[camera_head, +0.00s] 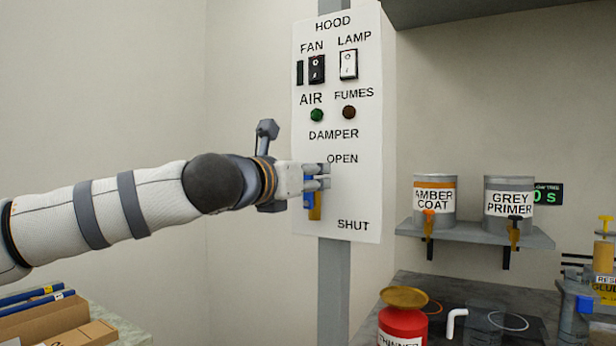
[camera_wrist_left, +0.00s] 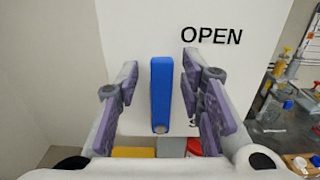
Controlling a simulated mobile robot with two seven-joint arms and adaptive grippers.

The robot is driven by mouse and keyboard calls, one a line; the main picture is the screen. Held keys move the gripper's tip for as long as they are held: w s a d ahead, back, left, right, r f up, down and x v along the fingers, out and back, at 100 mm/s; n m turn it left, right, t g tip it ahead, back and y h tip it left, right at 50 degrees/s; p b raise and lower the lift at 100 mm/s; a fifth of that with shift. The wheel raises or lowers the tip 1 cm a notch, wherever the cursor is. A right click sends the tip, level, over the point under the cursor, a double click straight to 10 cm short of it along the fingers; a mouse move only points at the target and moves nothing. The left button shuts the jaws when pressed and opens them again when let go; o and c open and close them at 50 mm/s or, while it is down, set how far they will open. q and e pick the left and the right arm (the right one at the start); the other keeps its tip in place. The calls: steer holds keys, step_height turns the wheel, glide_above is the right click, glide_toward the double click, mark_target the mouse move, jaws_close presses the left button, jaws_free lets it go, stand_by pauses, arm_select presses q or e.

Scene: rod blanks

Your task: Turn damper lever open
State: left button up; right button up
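The white hood panel (camera_head: 366,205) stands upright on a grey post, with the words DAMPER, OPEN and, lower down, SHUT. My left gripper (camera_head: 322,176) is at the panel's left side, just below the word OPEN. It partly hides the damper lever (camera_head: 308,191), whose blue part shows beside the fingers, with an orange-yellow part below. In the left wrist view the blue bar of the lever (camera_wrist_left: 161,90) stands upright between my two spread fingers. The right finger is nearer to it; a gap shows at the left finger. My right gripper is not in view.
Fan and lamp switches (camera_head: 348,64) and two indicator lights are above on the panel. To the right, a shelf (camera_head: 475,234) holds two labelled cans. A red thinner can (camera_head: 402,325) stands below on the counter. Boxes with blue rods (camera_head: 38,300) are at lower left.

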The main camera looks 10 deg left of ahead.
arm_select(q)
steer(key=v, duration=1.2)
steer(key=shift+r, duration=0.1)
